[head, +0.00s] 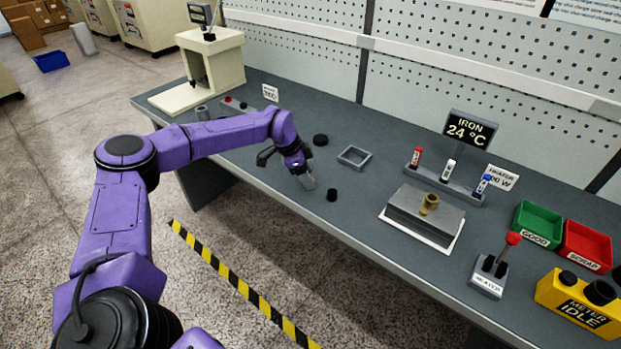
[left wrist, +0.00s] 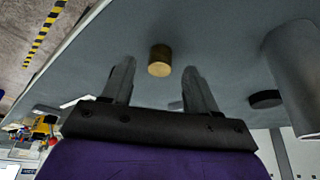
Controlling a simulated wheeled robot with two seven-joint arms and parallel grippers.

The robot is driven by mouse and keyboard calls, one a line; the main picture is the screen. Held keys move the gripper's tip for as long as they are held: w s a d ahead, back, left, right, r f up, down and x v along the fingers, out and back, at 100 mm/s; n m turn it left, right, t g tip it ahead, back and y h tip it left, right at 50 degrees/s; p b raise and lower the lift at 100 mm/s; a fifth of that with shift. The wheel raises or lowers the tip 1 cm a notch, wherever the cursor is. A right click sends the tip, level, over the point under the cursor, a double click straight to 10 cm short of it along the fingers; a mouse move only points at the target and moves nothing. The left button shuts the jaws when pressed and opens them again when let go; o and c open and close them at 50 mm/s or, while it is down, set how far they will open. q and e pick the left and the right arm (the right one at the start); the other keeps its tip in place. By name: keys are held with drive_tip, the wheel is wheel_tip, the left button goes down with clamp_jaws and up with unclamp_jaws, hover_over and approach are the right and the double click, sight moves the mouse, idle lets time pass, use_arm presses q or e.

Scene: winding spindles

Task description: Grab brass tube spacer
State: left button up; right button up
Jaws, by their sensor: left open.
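A short brass cylinder (left wrist: 159,62) stands on the grey bench in the left wrist view, between and beyond the two fingertips, with space on both sides. I cannot clearly match it to a thing in the head view. A small dark cylinder (head: 332,195) stands near the bench's front edge there, just right of my gripper. Another brass piece (head: 430,203) sits on the grey heater block (head: 409,219). My left gripper (head: 286,172) is open and empty, low over the front of the bench. My right gripper is out of view.
A black disc (head: 320,140) and a square grey tray (head: 354,156) lie behind the gripper. A rack of markers (head: 446,180), green bin (head: 537,226), red bin (head: 586,246), red-knobbed lever (head: 494,265) and yellow meter (head: 580,303) stand right. A cream press (head: 212,65) stands left.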

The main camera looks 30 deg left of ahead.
use_arm(q)
drive_tip(key=shift+x, duration=0.85)
drive_tip(key=shift+s, duration=0.1)
clamp_jaws()
drive_tip(key=shift+a, duration=0.1)
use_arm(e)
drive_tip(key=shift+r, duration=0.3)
